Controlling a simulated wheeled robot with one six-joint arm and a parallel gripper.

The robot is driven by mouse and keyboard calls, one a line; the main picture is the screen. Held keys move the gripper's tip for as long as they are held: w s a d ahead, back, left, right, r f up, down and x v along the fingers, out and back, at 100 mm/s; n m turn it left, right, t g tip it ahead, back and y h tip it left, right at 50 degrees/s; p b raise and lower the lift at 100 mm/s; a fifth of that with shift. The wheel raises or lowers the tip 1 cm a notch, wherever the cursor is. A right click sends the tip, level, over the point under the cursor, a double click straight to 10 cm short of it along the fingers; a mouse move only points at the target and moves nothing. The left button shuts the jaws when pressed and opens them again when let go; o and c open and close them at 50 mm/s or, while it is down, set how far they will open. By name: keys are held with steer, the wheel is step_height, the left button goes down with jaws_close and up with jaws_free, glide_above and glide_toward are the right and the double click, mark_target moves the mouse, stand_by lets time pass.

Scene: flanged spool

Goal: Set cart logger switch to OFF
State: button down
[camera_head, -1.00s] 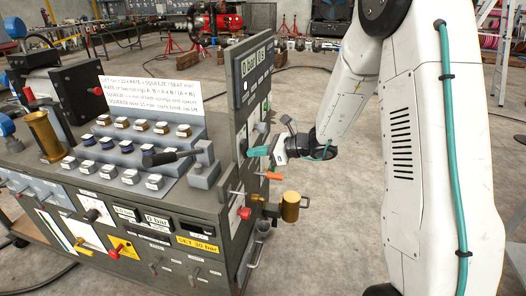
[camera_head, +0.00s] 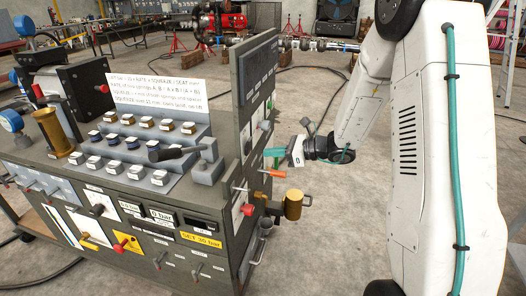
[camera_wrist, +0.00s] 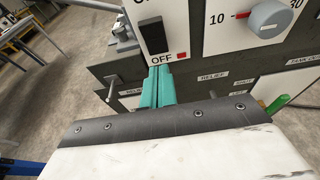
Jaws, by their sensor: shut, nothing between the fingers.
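A black rocker switch (camera_wrist: 154,38) sits on a white plate on the cart's side panel in the wrist view. The word OFF is printed below it, with a small red mark to its right. I cannot clearly tell which end is pressed in. My gripper (camera_wrist: 161,80) has its teal fingers shut and empty, with the tips just below the OFF label. In the head view, my gripper (camera_head: 275,153) is beside the right face of the cart's tall panel (camera_head: 255,110). The gap between tips and panel is hard to judge.
A grey knob (camera_wrist: 269,17) with a numbered scale is right of the switch. A brass cylinder (camera_head: 293,204) and an orange handle (camera_head: 277,173) stick out below my gripper. A green handle (camera_wrist: 278,103) is at lower right in the wrist view.

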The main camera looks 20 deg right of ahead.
steer(key=s+d, duration=0.5)
steer(key=d, duration=0.2)
steer(key=shift+s+d+f, duration=0.15)
steer(key=shift+s+d, duration=0.1)
steer(key=shift+s, duration=0.1)
steer(key=s+a+r+n+g+h, duration=0.1)
steer(key=s+a+r+n+g, duration=0.1)
steer(key=s+a+n+g, duration=0.45)
steer(key=s+a+r+n+g+h, duration=0.1)
steer(key=s+r+n+g, duration=0.15)
steer(key=s+n, duration=0.5)
steer(key=s+a+r+n+h, duration=0.1)
steer(key=s+r+n+h, duration=0.4)
steer(key=s, duration=0.3)
steer(key=s+a+r+n+t+h, duration=0.1)
steer(key=s+r+n+h, duration=0.4)
steer(key=s, duration=0.3)
steer(key=shift+s+r+n, duration=0.15)
steer(key=shift+r+n, duration=0.2)
steer(key=shift+n, duration=0.35)
